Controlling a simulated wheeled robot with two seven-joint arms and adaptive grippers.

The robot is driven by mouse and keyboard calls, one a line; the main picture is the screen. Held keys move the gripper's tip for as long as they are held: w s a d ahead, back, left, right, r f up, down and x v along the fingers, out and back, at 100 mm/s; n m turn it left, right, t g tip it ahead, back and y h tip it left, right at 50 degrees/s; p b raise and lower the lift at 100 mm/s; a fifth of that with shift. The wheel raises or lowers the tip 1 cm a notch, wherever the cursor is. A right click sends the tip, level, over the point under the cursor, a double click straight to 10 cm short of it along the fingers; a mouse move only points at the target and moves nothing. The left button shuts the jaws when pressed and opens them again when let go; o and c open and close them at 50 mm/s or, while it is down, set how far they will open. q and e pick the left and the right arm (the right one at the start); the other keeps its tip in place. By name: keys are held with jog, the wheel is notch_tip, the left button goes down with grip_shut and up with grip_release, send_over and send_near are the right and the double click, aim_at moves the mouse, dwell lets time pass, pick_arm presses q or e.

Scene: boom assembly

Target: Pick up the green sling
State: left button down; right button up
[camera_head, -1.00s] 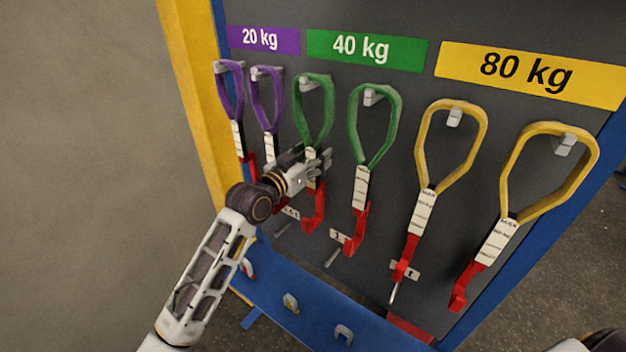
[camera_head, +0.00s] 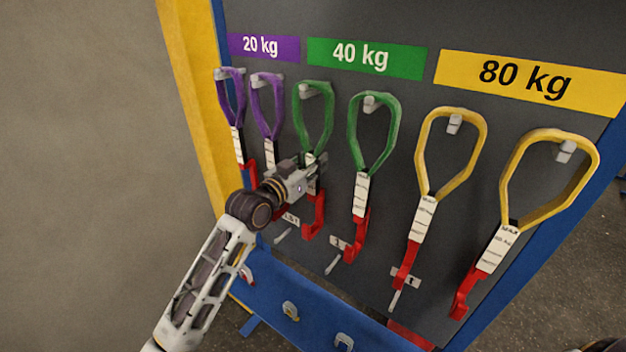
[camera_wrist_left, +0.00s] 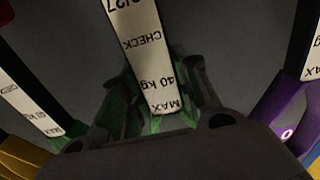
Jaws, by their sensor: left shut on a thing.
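Two green slings hang from grey hooks under the 40 kg sign. The left green sling (camera_head: 329,115) has its loop on its hook, a white label below the loop and a red lower end. My left gripper (camera_head: 314,168) is shut on this sling at its white label, just under the green loop. In the left wrist view the 40 kg label (camera_wrist_left: 150,60) runs between the dark fingers (camera_wrist_left: 160,112), with green showing beside it. The right green sling (camera_head: 352,135) hangs free, a little to the right.
Two purple slings (camera_head: 278,105) hang close on the left, near the arm. Two yellow slings (camera_head: 422,150) hang on the right. A blue rail (camera_head: 320,310) with small hooks runs below the dark panel. Open floor lies to the left.

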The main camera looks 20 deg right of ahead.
aim_at(309, 139)
pick_arm(q)
jog(key=shift+a+r, duration=0.1)
jog(key=shift+r, duration=0.25)
pick_arm(e)
jog(key=shift+d+f, duration=0.15)
jog(key=shift+f, duration=0.05)
pick_arm(q)
jog(key=shift+s+r, duration=0.1)
notch_tip(309, 139, up, 6)
jog(key=shift+r+b, duration=0.2)
jog(key=shift+b, duration=0.6)
jog(key=shift+s+a, duration=0.35)
jog(key=shift+a, duration=0.15)
jog(key=b+v, duration=0.3)
jog(key=v, duration=1.5)
jog(key=shift+s+a, duration=0.2)
pick_arm(e)
jog(key=f, duration=0.2)
jog(key=d+f, duration=0.1)
jog(key=f, duration=0.1)
jog(key=shift+w+d+f, duration=0.2)
jog(key=shift+f, duration=0.2)
pick_arm(q)
jog(key=shift+f, duration=0.1)
pick_arm(e)
jog(key=shift+a, duration=0.2)
jog(key=shift+a, duration=0.65)
